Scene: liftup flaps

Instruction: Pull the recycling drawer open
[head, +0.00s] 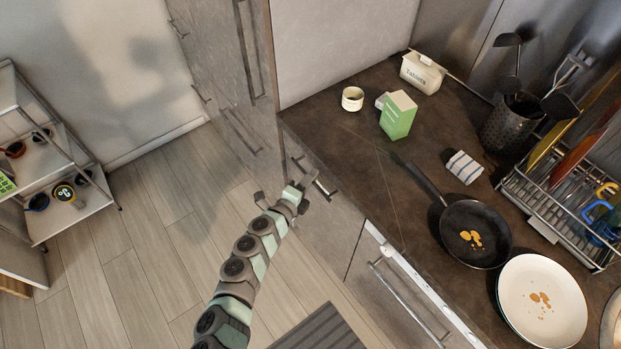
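No front in the head view is labelled as recycling. A grey drawer front (325,233) lies below the left end of the dark counter, with a bar handle (326,190) near its top. My gripper (309,189) is at this handle, its fingers pointing toward the front. The gripper overlaps the left part of the handle in the picture. I cannot tell whether the fingers touch it or are around it. The drawer front looks flush with its neighbours, so it appears shut.
A dishwasher-like front with a long bar handle (410,304) is to the right. Tall cabinets (222,60) stand to the left. The counter holds a green carton (398,117), a black pan (476,234) and a white plate (541,300). The wooden floor (150,240) is clear before the shelf rack (70,216).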

